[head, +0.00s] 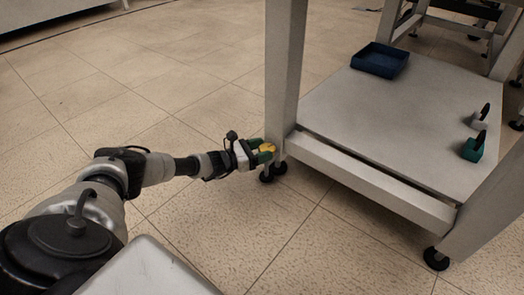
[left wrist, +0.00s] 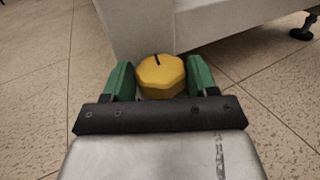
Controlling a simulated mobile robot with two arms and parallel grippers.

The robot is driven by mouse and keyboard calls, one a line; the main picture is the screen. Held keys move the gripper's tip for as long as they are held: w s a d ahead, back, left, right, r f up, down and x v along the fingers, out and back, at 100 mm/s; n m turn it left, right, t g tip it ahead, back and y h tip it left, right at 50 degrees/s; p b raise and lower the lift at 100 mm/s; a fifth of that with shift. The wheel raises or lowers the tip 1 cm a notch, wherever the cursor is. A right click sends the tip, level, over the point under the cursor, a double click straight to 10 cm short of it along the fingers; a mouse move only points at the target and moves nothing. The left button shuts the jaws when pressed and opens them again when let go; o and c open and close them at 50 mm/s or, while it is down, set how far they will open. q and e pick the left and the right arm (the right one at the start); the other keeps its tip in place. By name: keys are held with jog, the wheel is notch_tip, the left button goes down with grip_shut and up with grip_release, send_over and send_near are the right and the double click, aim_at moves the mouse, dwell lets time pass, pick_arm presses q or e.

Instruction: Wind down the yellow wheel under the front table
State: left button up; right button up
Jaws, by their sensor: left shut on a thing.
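The yellow wheel (left wrist: 161,77) sits at the foot of the table's near left leg (head: 285,70), with a dark line mark on its top. In the head view the wheel (head: 267,148) shows as a small yellow patch at my left gripper's tip. My left gripper (head: 266,152) reaches in from the left, low by the leg. In the left wrist view its green fingers (left wrist: 158,80) stand on both sides of the wheel, shut on it. The wheel's underside is hidden. My right gripper is not in view.
The table's lower shelf (head: 400,125) carries a blue tray (head: 380,60) and small green and grey items (head: 474,147) at the right. Black feet (head: 436,259) stand under the table. The tiled floor in front and to the left is clear.

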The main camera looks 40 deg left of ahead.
pick_arm(q)
jog(key=shift+w+a+r+m+g+h, duration=0.1)
jog(key=shift+w+m+g+h, duration=0.05)
jog(key=shift+m+g+h, duration=0.5)
jog(key=shift+w+a+m+g+h, duration=0.1)
jog(key=shift+m+g+h, duration=0.35)
jog(key=shift+h, duration=0.4)
jog(key=shift+m+g+h, duration=0.3)
jog(key=shift+h, duration=0.1)
jog(key=o, duration=0.9)
jog(key=shift+o, duration=0.2)
jog(key=shift+y, duration=0.4)
